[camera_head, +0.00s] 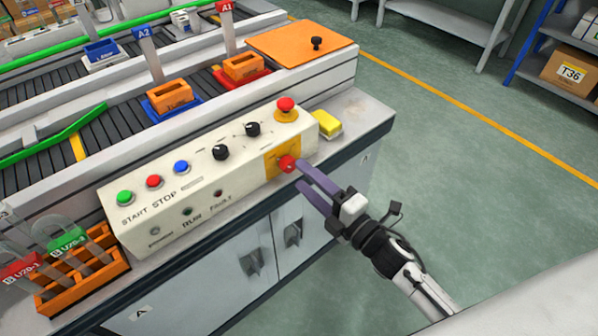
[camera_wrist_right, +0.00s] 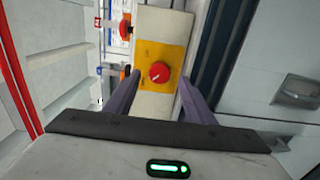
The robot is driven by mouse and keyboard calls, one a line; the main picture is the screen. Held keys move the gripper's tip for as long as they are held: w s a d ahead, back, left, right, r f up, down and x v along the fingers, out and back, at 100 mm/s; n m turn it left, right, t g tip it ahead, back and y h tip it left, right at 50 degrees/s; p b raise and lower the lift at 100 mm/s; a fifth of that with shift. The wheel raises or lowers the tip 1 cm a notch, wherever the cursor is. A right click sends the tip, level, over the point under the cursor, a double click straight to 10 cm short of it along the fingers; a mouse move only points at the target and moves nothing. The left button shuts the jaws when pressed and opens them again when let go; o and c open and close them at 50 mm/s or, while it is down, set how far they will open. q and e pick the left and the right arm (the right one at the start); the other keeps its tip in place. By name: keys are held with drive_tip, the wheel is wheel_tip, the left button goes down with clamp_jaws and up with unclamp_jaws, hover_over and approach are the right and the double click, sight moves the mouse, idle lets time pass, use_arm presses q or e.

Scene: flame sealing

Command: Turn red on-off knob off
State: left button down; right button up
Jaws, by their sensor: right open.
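The red on-off knob (camera_head: 287,163) sits on a yellow plate (camera_head: 271,164) at the right end of the front face of the white control panel (camera_head: 210,175). My right gripper (camera_head: 301,173) is open at the knob, with purple fingers pointing at it. In the right wrist view the knob (camera_wrist_right: 159,71) lies between and just beyond the two fingertips, with a pale pointer mark on its face. A visible gap separates it from each finger there; I cannot tell whether any part touches. My left gripper is not in view.
A red emergency button (camera_head: 285,108) on a yellow base stands on the panel top, beside two black knobs (camera_head: 221,152). A yellow block (camera_head: 326,124) lies right of the panel. An orange rack (camera_head: 84,272) stands at the left end. The floor at right is clear.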

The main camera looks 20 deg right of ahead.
drive_tip(key=v, duration=0.7)
idle(0.3)
drive_tip(key=s+a+f+m+g+h, duration=0.1)
drive_tip(key=s+a+f+m+g, duration=0.1)
drive_tip(key=s+f+m+g, duration=0.2)
drive_tip(key=s+a+f+m+g+h, duration=0.2)
drive_tip(key=s+f+m+g, duration=0.2)
drive_tip(key=s+f+m, duration=0.7)
wheel_tip(320, 180, down, 2)
drive_tip(key=m, duration=0.5)
drive_tip(key=shift+a+h, duration=0.2)
drive_tip(key=shift+h, duration=0.1)
drive_tip(key=shift+w, duration=0.1)
drive_tip(key=shift+c, duration=0.4)
